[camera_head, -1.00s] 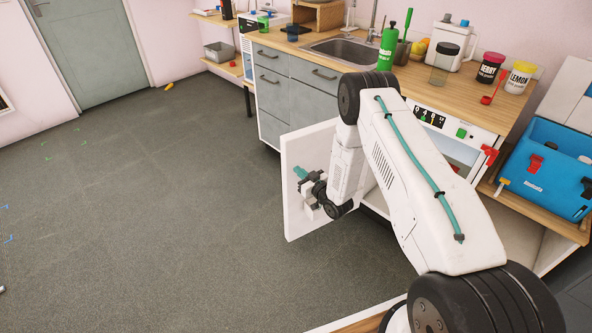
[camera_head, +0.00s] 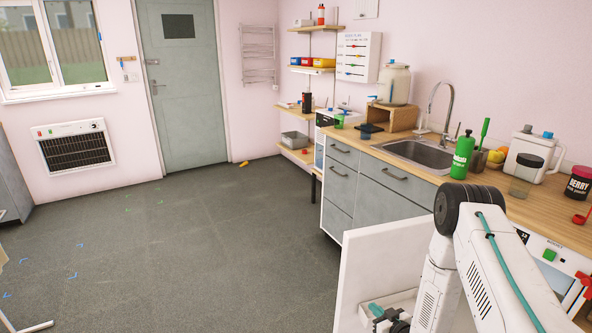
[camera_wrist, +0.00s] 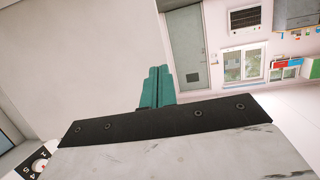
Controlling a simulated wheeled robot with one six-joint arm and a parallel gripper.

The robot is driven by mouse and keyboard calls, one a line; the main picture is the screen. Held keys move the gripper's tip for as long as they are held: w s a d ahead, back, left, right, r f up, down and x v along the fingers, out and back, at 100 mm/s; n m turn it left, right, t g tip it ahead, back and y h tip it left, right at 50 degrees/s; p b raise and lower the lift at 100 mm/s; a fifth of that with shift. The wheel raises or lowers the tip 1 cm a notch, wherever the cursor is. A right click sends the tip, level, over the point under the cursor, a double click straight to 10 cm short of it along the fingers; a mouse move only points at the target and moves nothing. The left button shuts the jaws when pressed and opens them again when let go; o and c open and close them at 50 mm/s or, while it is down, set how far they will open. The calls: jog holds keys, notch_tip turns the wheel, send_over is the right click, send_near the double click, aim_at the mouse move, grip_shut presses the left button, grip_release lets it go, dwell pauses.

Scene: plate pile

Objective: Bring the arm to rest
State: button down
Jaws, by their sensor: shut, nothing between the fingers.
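My arm (camera_head: 497,280) stands at the lower right of the head view, folded downward beside an open white cabinet door (camera_head: 385,245). My gripper (camera_head: 376,311) is at the bottom edge of that view, in front of the door, partly cut off. In the wrist view, the teal fingers of my gripper (camera_wrist: 157,87) are pressed together with nothing between them. A large pale panel (camera_wrist: 85,60), probably the same door, fills the upper left there; I cannot tell whether the fingers touch it.
The wooden counter (camera_head: 545,210) carries a green bottle (camera_head: 463,155), a jug (camera_head: 533,148), jars and a sink (camera_head: 420,152). Grey drawers (camera_head: 380,200) stand below. The dark floor (camera_head: 190,255) at the left is mostly clear, up to a grey door (camera_head: 185,90).

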jog(key=s+d+f+g+h, duration=0.3)
jog(key=s+g, duration=0.1)
jog(key=g, duration=0.2)
jog(key=s+d+r+m+g+h, duration=0.1)
jog(key=s+d+r+g, duration=0.2)
jog(key=r, duration=0.5)
jog(key=s+r+m+g+h, duration=0.1)
jog(key=s+r+g+h, duration=0.2)
jog(key=r, duration=0.5)
jog(key=s+a+r, duration=0.3)
jog(key=s+r, duration=0.6)
jog(key=r, duration=0.3)
jog(key=s+a+r+m+y, duration=0.1)
jog(key=s+a+r, duration=0.2)
jog(key=s+r, duration=0.6)
jog(key=s+a+r, duration=0.3)
jog(key=s+r, duration=0.7)
jog(key=r, duration=0.5)
jog(key=shift+r+m+g+y, duration=0.2)
jog(key=shift+m+g+y, duration=0.1)
jog(key=shift+m+y, duration=0.1)
jog(key=shift+s, duration=0.1)
